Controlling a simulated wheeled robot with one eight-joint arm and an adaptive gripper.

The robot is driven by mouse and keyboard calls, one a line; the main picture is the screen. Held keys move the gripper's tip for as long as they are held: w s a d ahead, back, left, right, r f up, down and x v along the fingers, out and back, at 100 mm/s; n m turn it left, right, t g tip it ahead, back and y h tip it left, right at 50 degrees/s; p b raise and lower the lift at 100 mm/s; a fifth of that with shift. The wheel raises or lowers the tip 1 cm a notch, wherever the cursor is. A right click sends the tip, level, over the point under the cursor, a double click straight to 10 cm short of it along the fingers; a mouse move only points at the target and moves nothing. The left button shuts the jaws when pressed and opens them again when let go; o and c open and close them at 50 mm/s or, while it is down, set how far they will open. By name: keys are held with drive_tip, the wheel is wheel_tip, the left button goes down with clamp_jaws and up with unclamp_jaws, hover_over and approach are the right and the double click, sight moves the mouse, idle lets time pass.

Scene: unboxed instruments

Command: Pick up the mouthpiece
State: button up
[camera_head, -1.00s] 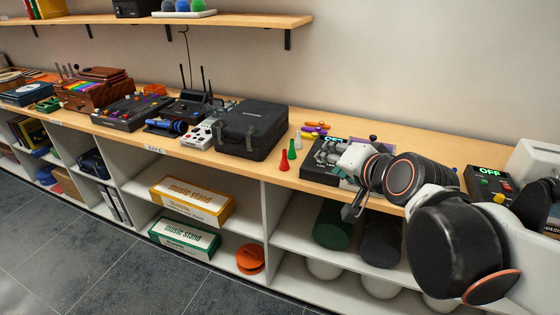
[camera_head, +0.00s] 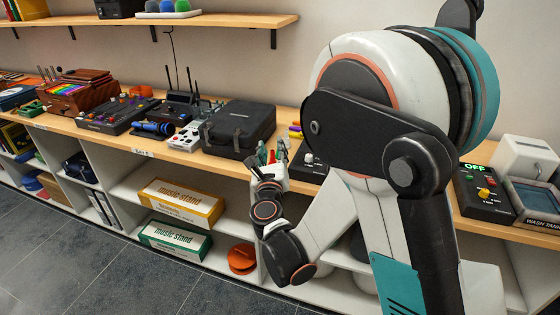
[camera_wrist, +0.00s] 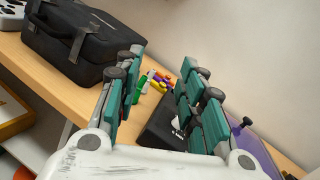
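I cannot tell for certain which item is the mouthpiece. Small coloured pieces lie on the wooden counter right of the black case. In the wrist view, a small green piece (camera_wrist: 140,86) shows between my fingers, nearer the left one. A pile of yellow, red and purple pieces (camera_wrist: 161,80) lies just beyond it. In the head view, a red piece (camera_head: 272,157) shows between the fingers. My gripper (camera_head: 272,150) is at the counter's front edge; in the wrist view it (camera_wrist: 162,62) is open, fingers wide apart, with nothing visibly held.
The black case (camera_head: 240,127) stands close left of my gripper. A dark control box (camera_wrist: 164,123) lies under the right finger in the wrist view. The wall rises behind the counter (camera_head: 215,163). Shelves below hold a yellow music stand box (camera_head: 180,202). My arm hides much of the right counter.

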sight(272, 153)
wheel_tip(272, 153, down, 8)
drive_tip(key=s+a+m+h, duration=0.1)
drive_tip(key=s+m, duration=0.1)
drive_tip(key=m, duration=0.3)
drive_tip(key=shift+g, duration=0.4)
drive_tip(key=w, duration=0.7)
drive_tip(key=shift+w+d+f, duration=0.2)
drive_tip(key=shift+w+f, duration=0.15)
drive_tip(key=shift+w, duration=0.05)
drive_tip(key=w, duration=0.1)
drive_tip(key=w+b, duration=0.1)
drive_tip(key=w, duration=0.3)
drive_tip(key=shift+d, duration=0.25)
drive_tip(key=shift+w+b, duration=0.35)
drive_tip(key=shift+w, duration=0.35)
drive_tip(key=shift+r, duration=0.1)
clamp_jaws()
